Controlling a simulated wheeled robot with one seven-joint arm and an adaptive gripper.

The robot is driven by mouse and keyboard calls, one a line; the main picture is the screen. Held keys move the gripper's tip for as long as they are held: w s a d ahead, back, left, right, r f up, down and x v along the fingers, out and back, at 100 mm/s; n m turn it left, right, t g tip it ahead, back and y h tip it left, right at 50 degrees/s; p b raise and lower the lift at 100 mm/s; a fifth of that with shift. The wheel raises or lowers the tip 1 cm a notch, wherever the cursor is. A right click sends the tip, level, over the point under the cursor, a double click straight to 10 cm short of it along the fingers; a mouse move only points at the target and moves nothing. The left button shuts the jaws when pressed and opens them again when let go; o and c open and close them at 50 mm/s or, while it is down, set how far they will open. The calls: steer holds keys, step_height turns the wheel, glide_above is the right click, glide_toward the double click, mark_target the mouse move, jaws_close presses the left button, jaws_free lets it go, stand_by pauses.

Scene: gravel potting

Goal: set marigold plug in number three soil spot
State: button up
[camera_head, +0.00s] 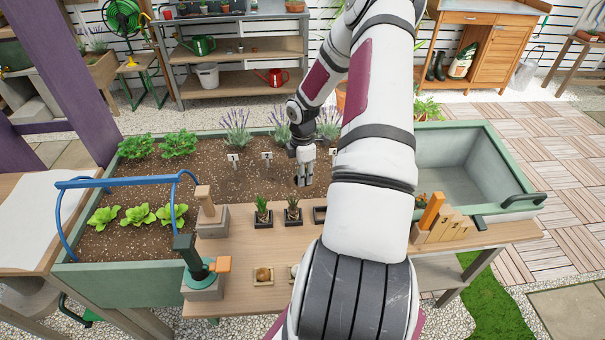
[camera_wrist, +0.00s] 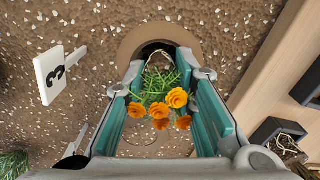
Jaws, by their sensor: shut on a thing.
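My gripper (camera_head: 303,178) is low over the dark soil bed (camera_head: 215,185) in the head view. In the wrist view its teal fingers (camera_wrist: 160,66) are shut on the marigold plug (camera_wrist: 158,106), which has orange flowers and feathery green leaves. The plug's lower end points at a dark round hole with a brown rim, the soil spot (camera_wrist: 128,44). Whether its root end is inside the hole or above it, I cannot tell. A white marker reading 3 (camera_wrist: 52,75) stands left of the hole. In the head view my arm and gripper hide the marigold.
Lettuces (camera_head: 138,215) and a blue hoop handle (camera_head: 125,182) are on the bed's left side. Lavender (camera_head: 237,130) grows along its back. Dark pots with plants (camera_head: 263,212) stand on the wooden ledge in front. A grey basin (camera_head: 465,165) is at the right.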

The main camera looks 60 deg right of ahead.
steer(key=o, duration=1.3)
steer(key=shift+r+p, duration=3.05)
steer(key=shift+r, duration=1.45)
